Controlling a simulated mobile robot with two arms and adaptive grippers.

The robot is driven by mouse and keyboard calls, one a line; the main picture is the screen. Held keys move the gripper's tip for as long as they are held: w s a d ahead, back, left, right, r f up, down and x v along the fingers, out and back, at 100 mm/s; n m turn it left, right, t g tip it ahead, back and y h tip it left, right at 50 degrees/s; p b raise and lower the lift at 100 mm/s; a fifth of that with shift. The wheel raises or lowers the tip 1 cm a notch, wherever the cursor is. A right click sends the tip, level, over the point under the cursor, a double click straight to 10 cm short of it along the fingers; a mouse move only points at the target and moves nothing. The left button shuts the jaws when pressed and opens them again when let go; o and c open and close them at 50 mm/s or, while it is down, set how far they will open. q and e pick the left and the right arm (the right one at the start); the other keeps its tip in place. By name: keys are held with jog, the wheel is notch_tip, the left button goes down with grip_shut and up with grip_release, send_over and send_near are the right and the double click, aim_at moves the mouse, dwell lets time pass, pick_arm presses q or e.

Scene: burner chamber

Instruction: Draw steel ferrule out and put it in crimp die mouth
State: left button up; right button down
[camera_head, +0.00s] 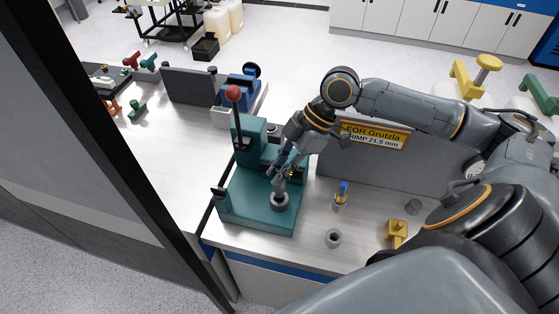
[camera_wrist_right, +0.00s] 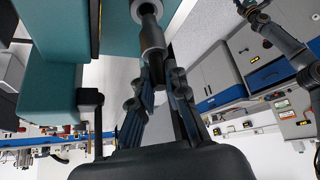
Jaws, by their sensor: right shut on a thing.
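A teal press (camera_head: 256,205) with a red-knobbed lever stands on the bench in the head view. My right gripper (camera_head: 282,175) is over its base, pointing down and shut on a small grey steel piece, which I take as the steel ferrule. A round grey die piece (camera_head: 280,200) sits on the press base just under the fingertips. I cannot tell whether the ferrule touches it or is in its mouth. In the right wrist view a steel cylinder (camera_wrist_right: 152,40) lies straight beyond the fingertips of my right gripper (camera_wrist_right: 158,85). My left gripper is out of view.
A grey ring (camera_head: 333,238), a blue-and-yellow piece in a holder (camera_head: 341,196), a grey cylinder (camera_head: 413,206) and a yellow block (camera_head: 397,233) stand right of the press. A grey panel with a yellow sign (camera_head: 376,135) stands behind them. A dark frame crosses the left side.

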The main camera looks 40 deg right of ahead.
jog(key=shift+f, duration=0.15)
dwell(0.5)
jog(key=shift+f+b, duration=0.5)
jog(key=shift+f, duration=1.25)
jog(key=c, duration=1.3)
grip_release()
jog(key=shift+o, duration=0.2)
jog(key=shift+d, duration=0.1)
jog(key=v, duration=1.2)
jog(key=shift+f, duration=0.1)
